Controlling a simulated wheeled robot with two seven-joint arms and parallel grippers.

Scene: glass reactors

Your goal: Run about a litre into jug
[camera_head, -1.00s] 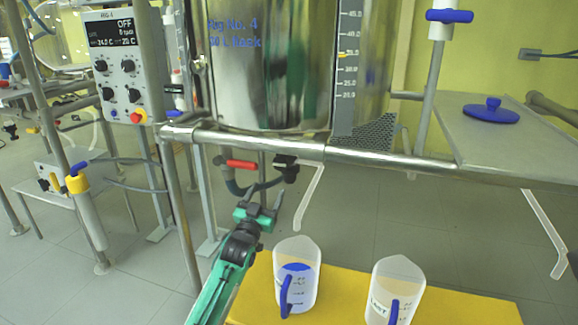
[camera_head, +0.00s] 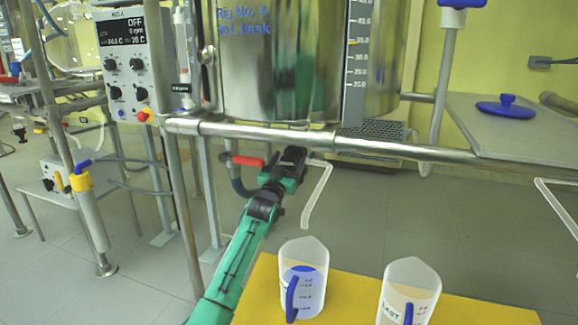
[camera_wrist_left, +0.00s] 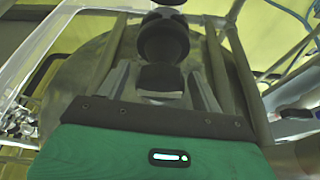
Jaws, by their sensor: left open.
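The steel flask vessel (camera_head: 290,60) stands in a metal frame. Below it are a red-handled hose fitting (camera_head: 248,161), a dark valve part (camera_head: 295,152) and a pale outlet tube (camera_head: 318,192) slanting down. A clear jug with blue handle (camera_head: 315,258) stands on the yellow top, roughly below the tube end; a blue patch shows inside it. A second jug marked LAST (camera_head: 410,275) stands to its right. My left gripper (camera_head: 290,165) is open at the dark valve part. In the left wrist view its fingers (camera_wrist_left: 160,82) stand either side of a black knob (camera_wrist_left: 163,42); contact is unclear.
A metal rail (camera_head: 390,149) crosses just above my gripper. The yellow top (camera_head: 470,308) carries both jugs. A control box (camera_head: 125,60) reading OFF hangs at left. A grey shelf with a blue lid (camera_head: 507,106) is at right.

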